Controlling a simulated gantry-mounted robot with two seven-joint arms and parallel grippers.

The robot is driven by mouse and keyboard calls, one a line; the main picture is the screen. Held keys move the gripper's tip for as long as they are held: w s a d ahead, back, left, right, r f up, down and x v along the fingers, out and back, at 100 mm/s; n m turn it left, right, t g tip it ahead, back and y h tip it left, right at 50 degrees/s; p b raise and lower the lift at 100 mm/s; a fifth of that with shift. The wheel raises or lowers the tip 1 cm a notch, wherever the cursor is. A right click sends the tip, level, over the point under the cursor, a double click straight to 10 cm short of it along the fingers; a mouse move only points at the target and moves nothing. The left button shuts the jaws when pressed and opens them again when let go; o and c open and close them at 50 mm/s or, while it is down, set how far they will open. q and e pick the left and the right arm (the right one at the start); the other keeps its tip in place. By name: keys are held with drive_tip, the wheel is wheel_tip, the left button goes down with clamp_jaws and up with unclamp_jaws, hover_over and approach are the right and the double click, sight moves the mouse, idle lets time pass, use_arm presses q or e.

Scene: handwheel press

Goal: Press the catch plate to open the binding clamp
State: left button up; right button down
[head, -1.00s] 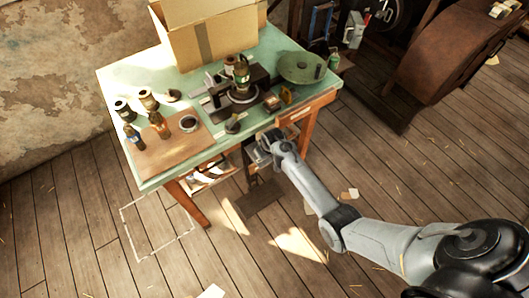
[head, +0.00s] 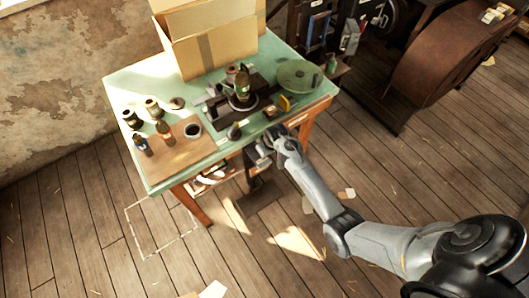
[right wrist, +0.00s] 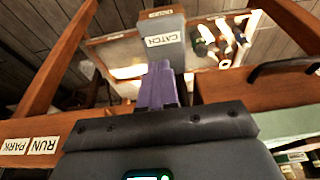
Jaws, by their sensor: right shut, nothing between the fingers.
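A grey upright piece labelled CATCH (right wrist: 160,42) is in the upper middle of the right wrist view. My right gripper's purple fingers (right wrist: 160,85) are shut and empty, and they point up toward its lower part. I cannot tell whether they touch it. In the head view my right gripper (head: 262,153) is low at the table's front edge, below the tabletop. It hides the catch plate there. A dark fixture (head: 240,100) with a round base and a bottle stands on the green table (head: 130,85). I cannot make out the binding clamp. My left gripper is out of view.
A cardboard box (head: 205,55) stands at the table's back. Several bottles and jars are around a brown board (head: 180,160) at the left. A green disc (head: 297,74) is at the right. The floor in front has open room.

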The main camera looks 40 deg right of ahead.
drive_tip(key=v, duration=0.4)
drive_tip(key=shift+r+p, duration=0.15)
drive_tip(key=shift+p, duration=0.15)
drive_tip(key=shift+w, duration=0.1)
idle(0.4)
